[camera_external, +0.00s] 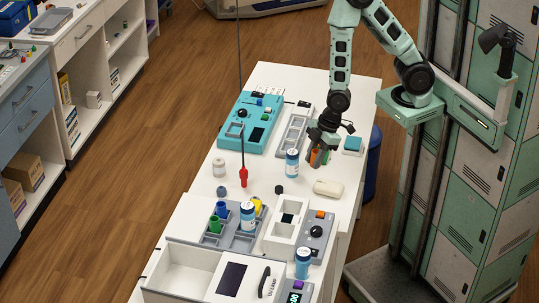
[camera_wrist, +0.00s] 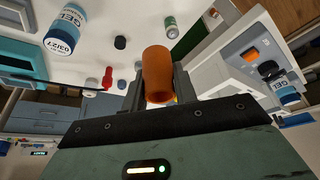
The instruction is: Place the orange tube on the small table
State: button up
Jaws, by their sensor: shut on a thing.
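The orange tube (camera_external: 316,158) is in my gripper (camera_external: 318,150), held above the right part of a long white table (camera_external: 280,78). In the wrist view the orange tube (camera_wrist: 158,72) sits between the two dark fingers of my gripper (camera_wrist: 158,85), with its round end facing the camera. The fingers are shut on its sides. The tube appears to be off the tabletop, but the exact height is hard to tell. No separate small table can be made out for certain.
A bottle with a blue label (camera_external: 292,162) stands just left of my gripper. A cream rounded object (camera_external: 328,188) lies below it. A teal device (camera_external: 251,122) and a grey tray (camera_external: 295,133) lie farther back. A tube rack (camera_external: 212,240) and a red-based rod (camera_external: 243,178) stand nearer.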

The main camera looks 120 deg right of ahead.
jog(key=s+d+m, duration=0.1)
jog(key=d, duration=0.3)
jog(key=s+d+m, duration=0.1)
jog(key=d, duration=0.4)
jog(key=s+d+m+h, duration=0.1)
jog(key=d, duration=0.4)
jog(key=shift+s+d+p, duration=0.15)
jog(key=shift+p, duration=0.25)
jog(key=s+d+m+g+h+p, duration=0.15)
jog(key=s+d+m, duration=0.45)
jog(key=s+d, duration=1.5)
jog(key=shift+h, duration=0.35)
jog(key=shift+s+a+f+p, duration=0.3)
jog(key=shift+s+f, duration=0.05)
jog(key=shift+f, duration=2.2)
jog(key=shift+s+a+f+p, duration=0.25)
jog(key=shift+s+f+p, duration=0.1)
jog(key=shift+f, duration=2.2)
jog(key=shift+s+a+f+p, duration=0.3)
jog(key=shift+f, duration=2.25)
jog(key=shift+f, duration=0.1)
jog(key=o, duration=0.9)
jog(key=shift+o, duration=0.2)
